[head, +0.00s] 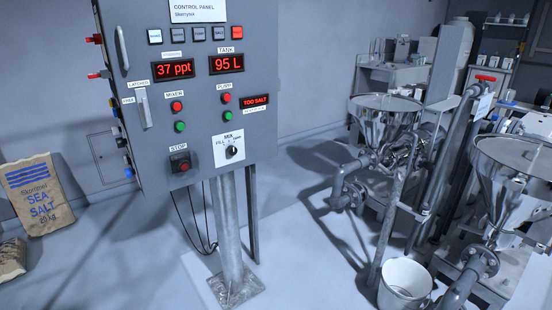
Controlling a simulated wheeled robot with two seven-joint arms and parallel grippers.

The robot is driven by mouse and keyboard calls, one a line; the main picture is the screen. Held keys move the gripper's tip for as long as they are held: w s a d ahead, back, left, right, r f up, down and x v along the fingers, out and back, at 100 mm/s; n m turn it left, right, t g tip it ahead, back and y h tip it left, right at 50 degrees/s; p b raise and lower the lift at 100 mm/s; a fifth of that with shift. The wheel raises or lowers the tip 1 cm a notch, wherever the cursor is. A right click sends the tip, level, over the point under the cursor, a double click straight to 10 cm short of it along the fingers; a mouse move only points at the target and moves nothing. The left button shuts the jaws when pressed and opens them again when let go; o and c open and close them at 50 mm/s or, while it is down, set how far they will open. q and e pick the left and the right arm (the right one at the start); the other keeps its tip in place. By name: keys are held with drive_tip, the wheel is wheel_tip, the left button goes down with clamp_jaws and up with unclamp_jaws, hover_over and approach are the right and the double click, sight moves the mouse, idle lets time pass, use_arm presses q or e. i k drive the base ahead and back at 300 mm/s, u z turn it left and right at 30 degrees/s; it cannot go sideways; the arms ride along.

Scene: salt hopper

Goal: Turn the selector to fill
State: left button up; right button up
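The selector (232,152) is a small black rotary knob on a white plate low on the right side of the grey control panel (205,105). Its plate reads FILL on the left and MIX at the top, with another small label on the right. The knob's pointer is too small to read surely, but it seems to point up, near MIX. Neither of my grippers is in view, and nothing touches the knob.
A red STOP button (183,166) sits left of the selector. The panel stands on a metal post (229,240). Steel hoppers (385,118) with pipes and a white bucket (405,284) stand at right. A salt sack (38,195) leans at left. Floor before the panel is clear.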

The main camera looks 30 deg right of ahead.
sight(232, 150)
drive_tip(key=u, duration=0.25)
drive_tip(key=k, duration=0.25)
drive_tip(key=z, duration=1.5)
drive_tip(key=i, duration=0.85)
drive_tip(key=u, duration=0.95)
drive_tip(key=i, duration=0.55)
drive_tip(key=u, duration=0.55)
